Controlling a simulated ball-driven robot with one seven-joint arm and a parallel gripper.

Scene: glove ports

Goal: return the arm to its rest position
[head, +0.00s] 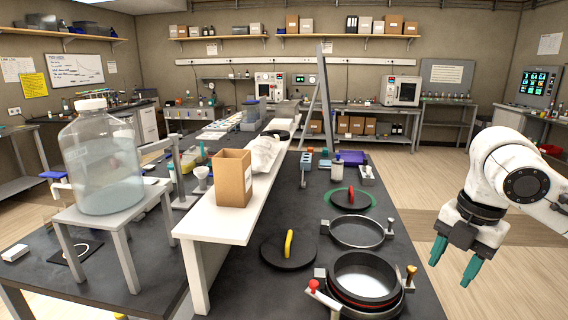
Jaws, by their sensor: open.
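My gripper (455,262) hangs at the right of the head view, with its two green fingers pointing down and apart. It is open, with nothing between the fingers. It is out over the floor, to the right of the dark bench top (400,219). My white arm comes in from the right edge and bends down to the gripper. A round port ring with a pale inside (367,277) and a red-tipped lever is on the bench, left of the gripper and apart from it.
A second ring (357,232) lies behind the first. A black lid with a yellow handle (289,249) and one with a red handle (351,198) lie nearby. A white raised shelf (222,223) carries a cardboard box (233,178). The wooden floor (500,290) around my gripper is clear.

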